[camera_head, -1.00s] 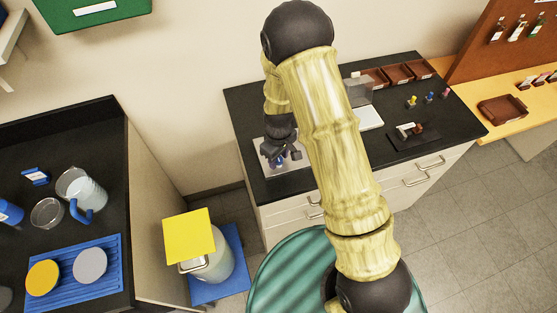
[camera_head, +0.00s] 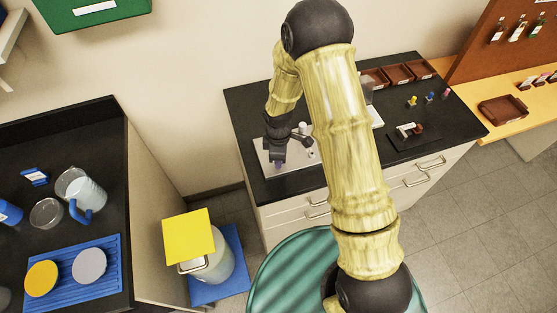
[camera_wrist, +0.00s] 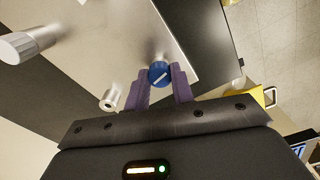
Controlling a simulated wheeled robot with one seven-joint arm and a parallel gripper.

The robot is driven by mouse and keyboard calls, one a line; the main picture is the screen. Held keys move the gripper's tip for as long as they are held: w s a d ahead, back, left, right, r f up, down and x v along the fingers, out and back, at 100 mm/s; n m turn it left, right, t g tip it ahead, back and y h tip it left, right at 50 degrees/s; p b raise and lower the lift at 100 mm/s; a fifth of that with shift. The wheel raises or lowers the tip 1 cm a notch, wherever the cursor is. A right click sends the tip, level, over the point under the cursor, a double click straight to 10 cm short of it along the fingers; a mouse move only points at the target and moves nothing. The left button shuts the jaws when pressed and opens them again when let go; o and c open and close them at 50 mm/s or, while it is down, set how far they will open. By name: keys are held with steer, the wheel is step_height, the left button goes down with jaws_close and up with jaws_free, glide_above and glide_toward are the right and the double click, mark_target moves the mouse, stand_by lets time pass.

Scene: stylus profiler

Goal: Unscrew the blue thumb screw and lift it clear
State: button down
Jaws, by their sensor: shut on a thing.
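The blue thumb screw (camera_wrist: 159,72) shows in the wrist view with a pale line across its round head. It sits between the two purple fingers of my gripper (camera_wrist: 161,84), which is shut on it. Behind it is the corner of a light metal plate (camera_wrist: 120,45). I cannot tell whether the screw is still seated in the plate or raised from it. In the head view my gripper (camera_head: 279,164) points down over the near left part of the plate (camera_head: 268,153), and the screw is mostly hidden there.
In the wrist view a large silver knob (camera_wrist: 28,45) and a small silver post (camera_wrist: 110,99) stand on the plate. On the black bench, a dark mat (camera_head: 412,141) with small parts and several coloured screws (camera_head: 430,97) lie to the right. Brown trays (camera_head: 399,73) stand behind.

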steer(key=shift+n, duration=0.7)
steer(key=n+p, duration=0.1)
steer(key=n, duration=0.4)
steer(key=shift+d+r+p, duration=0.1)
steer(key=shift+r+p, duration=0.05)
steer(key=shift+p, duration=0.25)
steer(key=n+p, duration=0.1)
steer(key=n, duration=0.2)
steer(key=shift+n, duration=0.6)
